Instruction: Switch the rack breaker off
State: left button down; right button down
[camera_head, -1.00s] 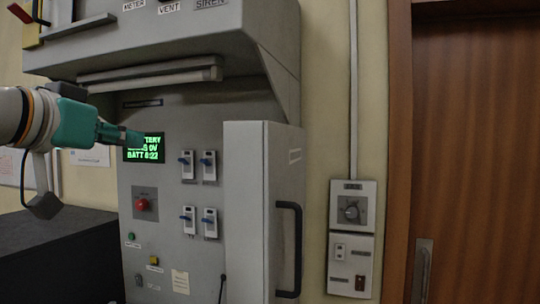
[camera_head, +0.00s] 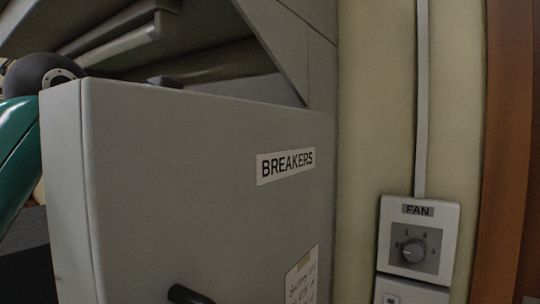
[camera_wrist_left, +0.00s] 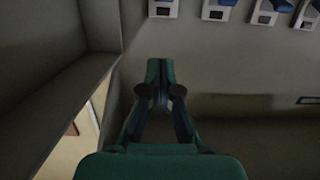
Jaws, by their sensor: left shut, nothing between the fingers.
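In the left wrist view, several white breaker switches with blue levers line the top edge of a grey panel (camera_wrist_left: 240,60), cut off by the frame. One breaker (camera_wrist_left: 217,9) is a little above and right of my left gripper. No breaker label is readable, so I cannot tell which is the rack breaker. My left gripper (camera_wrist_left: 158,78) is shut and empty, apart from the breakers in the picture. In the head view, the grey housing labelled BREAKERS (camera_head: 200,130) hides the breakers and my left gripper; only part of my left arm shows at the left edge. My right gripper is in neither view.
The tall grey housing stands close, with a black handle (camera_head: 190,294) and a paper note (camera_head: 301,278) on its face. A fan control (camera_head: 412,247) is on the wall to the right. In the left wrist view, a dark wall (camera_wrist_left: 50,60) runs along the left.

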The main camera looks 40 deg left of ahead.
pick_arm(q)
jog(key=shift+w, duration=0.3)
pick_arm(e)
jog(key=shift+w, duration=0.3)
